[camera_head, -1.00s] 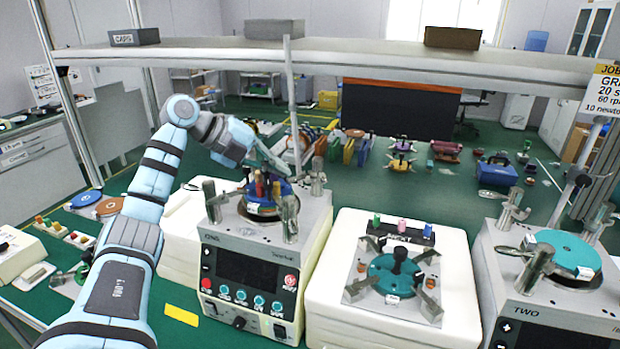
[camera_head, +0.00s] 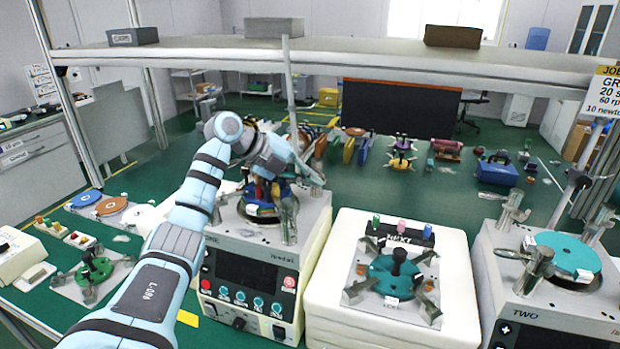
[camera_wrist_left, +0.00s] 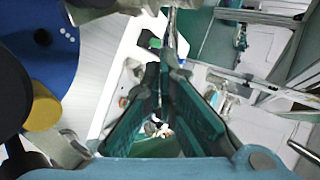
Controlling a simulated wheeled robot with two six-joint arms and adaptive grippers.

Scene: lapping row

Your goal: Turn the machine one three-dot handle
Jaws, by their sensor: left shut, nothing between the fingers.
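Machine one (camera_head: 250,285) stands left of centre, a light box with a dark screen and knobs, partly behind my left arm. On its top is a blue round fixture (camera_head: 262,208) with upright coloured handles, partly hidden by my arm. In the left wrist view a blue part (camera_wrist_left: 68,65) with three white dots fills the upper left, beside a yellow knob (camera_wrist_left: 42,113). My left gripper (camera_head: 316,180) is above the machine's back right corner. In the wrist view its fingers (camera_wrist_left: 165,78) are shut and empty, to the right of the dotted part and apart from it.
A white stand (camera_head: 450,300) with a teal fixture (camera_head: 395,275) is right of machine one. Machine two (camera_head: 545,312) is at far right. A shelf (camera_head: 350,60) crosses above, with a thin post (camera_head: 291,100) close to my gripper. A green fixture (camera_head: 95,270) lies at left.

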